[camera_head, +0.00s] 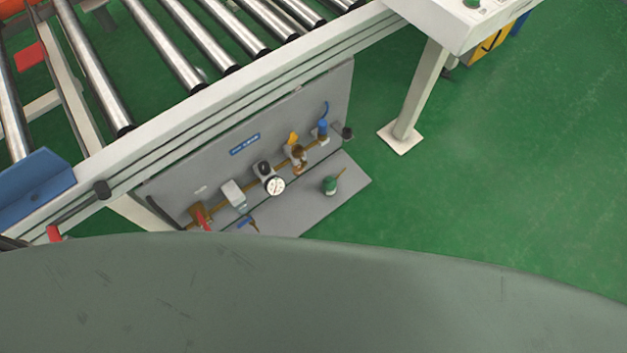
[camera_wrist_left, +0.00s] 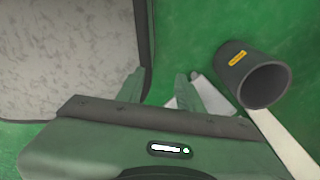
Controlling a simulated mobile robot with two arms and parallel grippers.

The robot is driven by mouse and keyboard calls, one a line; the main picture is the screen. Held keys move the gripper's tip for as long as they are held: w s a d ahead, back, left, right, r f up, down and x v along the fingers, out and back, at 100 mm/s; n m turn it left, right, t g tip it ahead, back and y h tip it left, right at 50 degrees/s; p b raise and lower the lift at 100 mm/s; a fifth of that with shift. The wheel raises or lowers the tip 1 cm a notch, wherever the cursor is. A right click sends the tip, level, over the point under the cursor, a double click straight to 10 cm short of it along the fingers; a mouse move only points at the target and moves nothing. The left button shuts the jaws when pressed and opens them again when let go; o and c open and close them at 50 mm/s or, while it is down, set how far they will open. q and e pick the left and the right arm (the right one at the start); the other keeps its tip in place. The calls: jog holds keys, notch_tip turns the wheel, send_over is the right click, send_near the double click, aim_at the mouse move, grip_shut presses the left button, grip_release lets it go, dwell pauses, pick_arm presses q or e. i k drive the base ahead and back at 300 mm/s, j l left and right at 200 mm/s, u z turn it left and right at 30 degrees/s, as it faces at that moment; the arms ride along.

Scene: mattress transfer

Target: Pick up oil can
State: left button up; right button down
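The oil can (camera_head: 331,185) is a small green can with a thin brass-coloured spout pointing up and right. It stands on the grey shelf (camera_head: 318,205) at the foot of the grey panel in the head view. I cannot make it out in the left wrist view. My left gripper (camera_wrist_left: 158,78) shows in the left wrist view with its two green fingers apart and nothing visibly held. Neither gripper can be made out in the head view, so the left gripper's distance from the can is unclear. My right gripper is not in view.
Pipe fittings with a round gauge (camera_head: 275,186) run along the panel beside the can. A roller conveyor (camera_head: 190,60) stands above and behind. A white post (camera_head: 420,92) is to the right, with open green floor (camera_head: 500,170) beyond. A dark cylinder (camera_wrist_left: 238,66) shows in the wrist view.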

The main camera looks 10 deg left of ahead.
aim_at(329, 183)
jog(key=l+u, duration=0.15)
jog(key=u, duration=0.8)
jog(key=l+u, duration=0.3)
jog(key=l, duration=0.2)
jog(key=l+u, duration=0.25)
jog(key=l, duration=0.25)
jog(key=k+l+u, duration=0.1)
jog(key=l+u, duration=0.2)
jog(key=l, duration=0.15)
jog(key=k+l+u, duration=0.25)
jog(key=l, duration=0.25)
jog(key=i, duration=0.1)
